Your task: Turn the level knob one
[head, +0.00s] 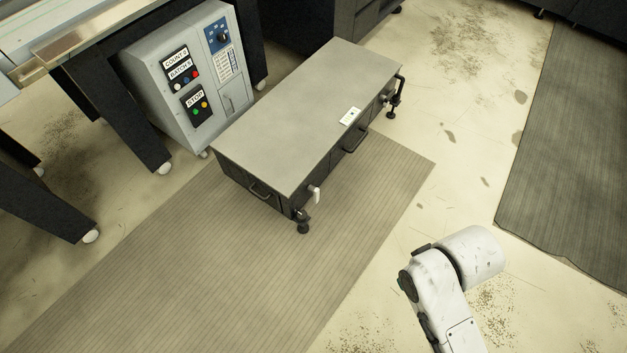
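A dark round knob (222,37) sits on a blue panel (212,47) at the upper right of the grey control cabinet's front. The cabinet (148,75) stands at the upper left. The knob's markings are too small to read, so I cannot tell whether it is the level knob or where it points. Part of my white arm (438,285) shows at the lower right, well apart from the cabinet. My gripper is not in view.
A low grey-topped bench (300,105) with handles stands right of the cabinet on a ribbed mat (230,240). A machine frame with dark legs (115,120) is at the left. Another dark mat (575,150) lies at the right. Pale floor (470,150) between the mats is open.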

